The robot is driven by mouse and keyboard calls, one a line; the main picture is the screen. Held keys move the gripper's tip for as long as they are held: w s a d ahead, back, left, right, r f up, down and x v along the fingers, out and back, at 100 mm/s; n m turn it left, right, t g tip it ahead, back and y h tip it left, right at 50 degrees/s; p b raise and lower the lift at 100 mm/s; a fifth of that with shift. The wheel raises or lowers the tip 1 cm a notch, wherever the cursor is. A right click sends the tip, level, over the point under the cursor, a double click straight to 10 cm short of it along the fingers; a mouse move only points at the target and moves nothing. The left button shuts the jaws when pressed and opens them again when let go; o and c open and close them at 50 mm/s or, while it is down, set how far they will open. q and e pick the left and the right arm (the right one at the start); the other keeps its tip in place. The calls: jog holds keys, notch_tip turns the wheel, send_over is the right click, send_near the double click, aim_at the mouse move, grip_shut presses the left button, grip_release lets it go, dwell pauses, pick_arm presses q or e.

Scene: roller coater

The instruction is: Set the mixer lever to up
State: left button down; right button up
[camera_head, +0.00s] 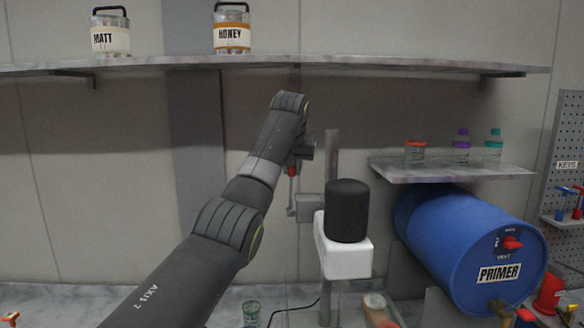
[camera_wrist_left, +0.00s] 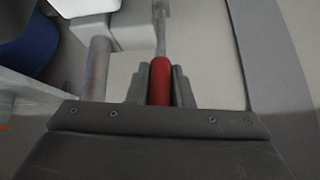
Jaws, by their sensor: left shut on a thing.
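The mixer has a black motor (camera_head: 348,211) on a white housing (camera_head: 345,258), carried on a grey upright column (camera_head: 332,170). Its lever, a thin grey rod with a red grip (camera_head: 292,171), stands at the left of the column and points upward from a small grey bracket (camera_head: 306,208). My left gripper (camera_head: 299,154) is at the top of the lever. In the left wrist view, its two dark fingers (camera_wrist_left: 161,78) are shut around the red grip (camera_wrist_left: 160,83), and the grey rod extends beyond it. My right gripper is not in view.
A long shelf (camera_head: 180,62) above holds the MATT (camera_head: 110,38) and HONEY (camera_head: 232,38) jars. At the right, a small shelf (camera_head: 450,173) with bottles is above a blue PRIMER drum (camera_head: 460,245). A glass jar (camera_head: 251,312) stands on the counter below my arm.

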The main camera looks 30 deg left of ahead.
pick_arm(q)
jog(key=shift+r, duration=0.15)
jog(key=c, duration=1.5)
grip_release()
jog(key=shift+c, duration=0.2)
jog(key=shift+o, duration=1.2)
jog(key=shift+w+f, duration=0.15)
jog(key=shift+f, duration=0.05)
jog(key=shift+r, duration=0.1)
jog(key=shift+s+r+b, duration=0.2)
jog(key=shift+s+b, duration=0.1)
jog(key=shift+b, duration=0.05)
jog(key=b+v, duration=0.5)
jog(key=v, duration=1.1)
jog(key=shift+s+r, duration=0.2)
jog(key=shift+r, duration=0.05)
jog(key=shift+d+f, duration=0.1)
